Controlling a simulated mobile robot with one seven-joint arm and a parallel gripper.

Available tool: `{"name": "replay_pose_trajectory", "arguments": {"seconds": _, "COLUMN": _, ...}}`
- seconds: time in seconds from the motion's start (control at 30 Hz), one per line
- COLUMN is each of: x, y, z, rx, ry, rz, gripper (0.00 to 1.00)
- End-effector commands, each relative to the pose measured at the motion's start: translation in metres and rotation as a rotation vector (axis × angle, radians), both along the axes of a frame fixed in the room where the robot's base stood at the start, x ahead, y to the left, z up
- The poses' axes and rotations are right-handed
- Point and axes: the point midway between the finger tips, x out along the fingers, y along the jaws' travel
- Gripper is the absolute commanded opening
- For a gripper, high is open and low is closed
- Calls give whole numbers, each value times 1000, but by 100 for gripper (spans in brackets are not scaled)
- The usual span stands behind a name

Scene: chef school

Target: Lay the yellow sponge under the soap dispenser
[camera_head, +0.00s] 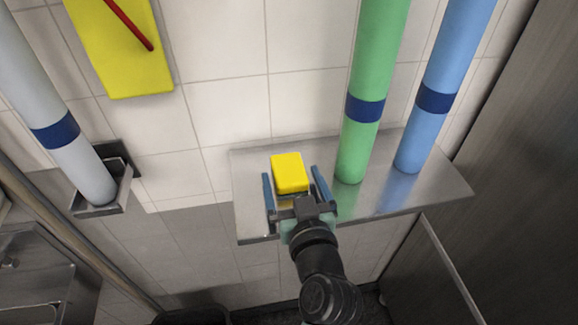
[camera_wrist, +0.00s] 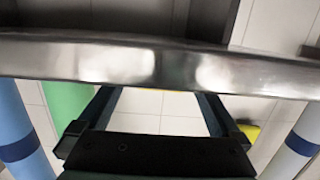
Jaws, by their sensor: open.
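The yellow sponge (camera_head: 289,172) is a small block over the left part of a steel wall shelf (camera_head: 400,203), with a yellow reflection below it. My gripper (camera_head: 291,180) is open, its two blue-grey fingers on either side of the sponge. A gap shows between each finger and the sponge. In the wrist view my gripper's fingers (camera_wrist: 160,98) are spread and the shelf's steel edge (camera_wrist: 120,62) crosses in front of them; most of the sponge is hidden there. I cannot make out a soap dispenser for certain in either view.
A green tube (camera_head: 362,130) and a blue tube (camera_head: 425,120) stand on the shelf, right of my gripper. A pale grey tube (camera_head: 70,150) stands in a wall holder (camera_head: 115,195) at left. A yellow panel (camera_head: 120,60) with a red stick is on the tiled wall.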

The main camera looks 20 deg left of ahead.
Motion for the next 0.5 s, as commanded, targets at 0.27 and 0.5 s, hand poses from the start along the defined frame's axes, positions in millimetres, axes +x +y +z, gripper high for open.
{"name": "replay_pose_trajectory", "arguments": {"seconds": 0.27, "x": 23, "y": 16, "z": -3, "rx": 0, "ry": 0, "rz": 0, "gripper": 100}}
{"name": "replay_pose_trajectory", "arguments": {"seconds": 0.5, "x": 25, "y": 17, "z": -4, "rx": -1, "ry": -1, "rz": -1, "gripper": 100}}
